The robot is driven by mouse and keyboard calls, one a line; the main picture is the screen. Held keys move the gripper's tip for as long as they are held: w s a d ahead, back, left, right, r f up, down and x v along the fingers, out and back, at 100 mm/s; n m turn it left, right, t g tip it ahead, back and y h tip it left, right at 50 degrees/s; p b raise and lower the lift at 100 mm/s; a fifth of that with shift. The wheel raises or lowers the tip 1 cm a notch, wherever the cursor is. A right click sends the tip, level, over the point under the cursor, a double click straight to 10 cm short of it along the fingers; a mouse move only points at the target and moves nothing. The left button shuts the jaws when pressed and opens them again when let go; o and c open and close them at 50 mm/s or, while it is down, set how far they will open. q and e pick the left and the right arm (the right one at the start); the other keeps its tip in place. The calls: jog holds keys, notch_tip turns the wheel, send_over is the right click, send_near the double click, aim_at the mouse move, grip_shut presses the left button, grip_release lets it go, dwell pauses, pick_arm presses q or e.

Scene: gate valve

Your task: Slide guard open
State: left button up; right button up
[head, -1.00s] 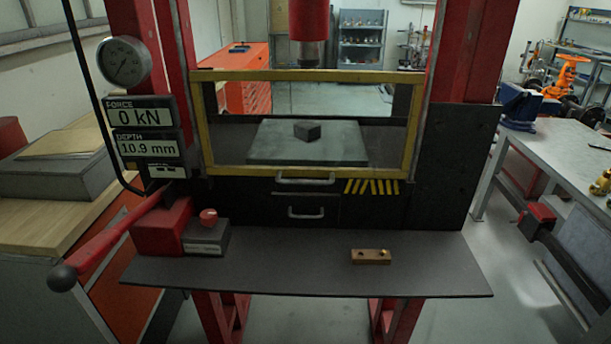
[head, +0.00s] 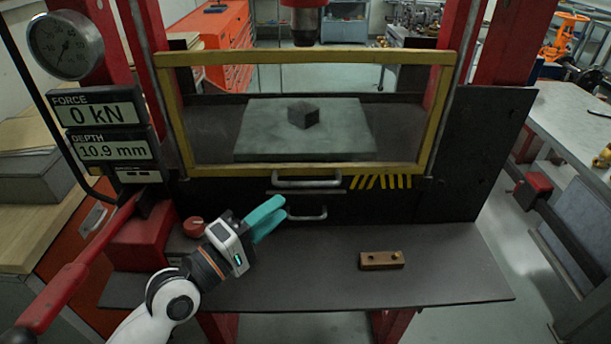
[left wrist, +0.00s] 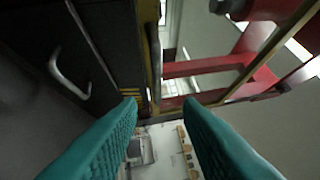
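The guard is a clear panel in a yellow frame (head: 310,170), down across the front of the press. A silver handle (head: 306,181) sits at its lower edge. My left gripper (head: 280,212) has teal fingers and is in front of the dark lower panel, below and left of that handle. In the left wrist view the fingers (left wrist: 160,103) are apart with nothing between them. That view also shows a silver handle (left wrist: 70,75) on a dark panel, left of the fingers; I cannot tell which handle. My right gripper is not in view.
A second silver handle (head: 307,216) is lower on the dark panel, close to my left fingertips. Behind the guard a dark block (head: 303,115) rests on a grey plate (head: 255,140). A brown piece (head: 381,261) lies on the front shelf (head: 310,280). A red lever (head: 75,270) is at left.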

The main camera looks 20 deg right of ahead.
aim_at(306, 183)
pick_arm(q)
jog(key=p+x, duration=0.1)
jog(key=x, duration=0.3)
jog(key=shift+w, duration=0.2)
jog(key=x, duration=0.4)
jog(key=shift+w+d+f+p, duration=0.15)
jog(key=shift+w+d+p, duration=0.1)
jog(key=shift+p, duration=0.15)
jog(key=shift+w+d, duration=0.15)
jog(key=shift+d, duration=0.05)
jog(key=shift+c, duration=0.6)
grip_shut()
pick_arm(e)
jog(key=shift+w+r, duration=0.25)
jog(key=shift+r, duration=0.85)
